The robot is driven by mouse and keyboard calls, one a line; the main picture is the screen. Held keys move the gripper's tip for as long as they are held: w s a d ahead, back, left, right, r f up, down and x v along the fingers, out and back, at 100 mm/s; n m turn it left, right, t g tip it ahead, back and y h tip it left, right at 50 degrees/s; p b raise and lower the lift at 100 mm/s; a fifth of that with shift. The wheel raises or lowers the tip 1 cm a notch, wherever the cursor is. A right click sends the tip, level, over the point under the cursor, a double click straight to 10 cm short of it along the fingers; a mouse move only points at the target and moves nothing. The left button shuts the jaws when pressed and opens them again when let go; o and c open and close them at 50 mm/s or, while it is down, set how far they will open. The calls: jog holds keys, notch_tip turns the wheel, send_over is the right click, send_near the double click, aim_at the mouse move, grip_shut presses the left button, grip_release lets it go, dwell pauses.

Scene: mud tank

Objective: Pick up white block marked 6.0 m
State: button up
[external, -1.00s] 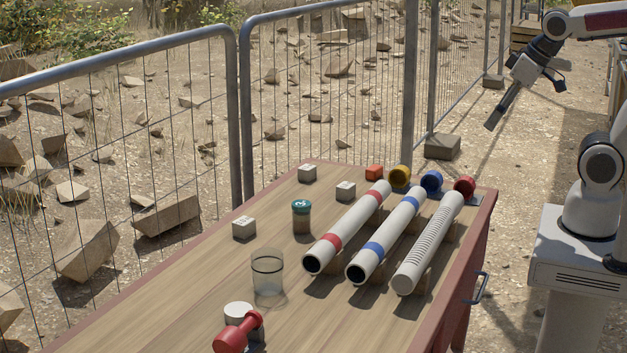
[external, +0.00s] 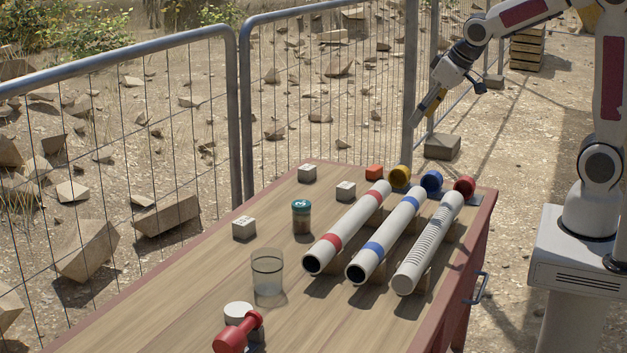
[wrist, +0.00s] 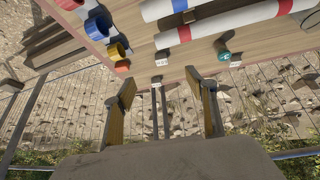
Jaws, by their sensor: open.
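Three small white blocks stand on the wooden table: one near the far edge (external: 307,173), one by the red-banded tube (external: 345,191), and one nearer the camera at left (external: 244,228). They carry dark marks, but I cannot read which says 6.0 m. In the wrist view, one white block (wrist: 162,58) shows between and beyond my fingertips, and another (wrist: 156,79) is just below it in the picture. A third (wrist: 236,60) shows near the teal-lidded jar. My gripper (external: 412,122) is open and empty, raised behind and right of the table's far end.
Three white tubes (external: 350,228) lie on supports at the table's right. Orange block (external: 374,173), yellow (external: 399,176), blue (external: 431,181) and red (external: 464,186) rings line the far end. A fence (external: 240,120) runs behind.

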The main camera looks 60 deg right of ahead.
send_near(347, 185)
jog(key=shift+w+d+f+m, duration=0.2)
jog(key=shift+w+d+f, duration=0.05)
jog(key=shift+w+f, duration=0.25)
jog(key=shift+w+d+f+m, duration=0.2)
jog(key=shift+w+d+f, duration=0.05)
jog(key=shift+w+f, duration=0.25)
jog(key=shift+f, duration=0.1)
jog(key=shift+x, duration=1.2)
jog(key=shift+w+a+f, duration=0.1)
jog(key=shift+w+f, duration=0.2)
jog(key=shift+f, duration=0.5)
jog(key=shift+w+a+f, duration=0.15)
jog(key=shift+w+f, duration=0.15)
jog(key=shift+f, duration=0.55)
jog(key=shift+x, duration=0.95)
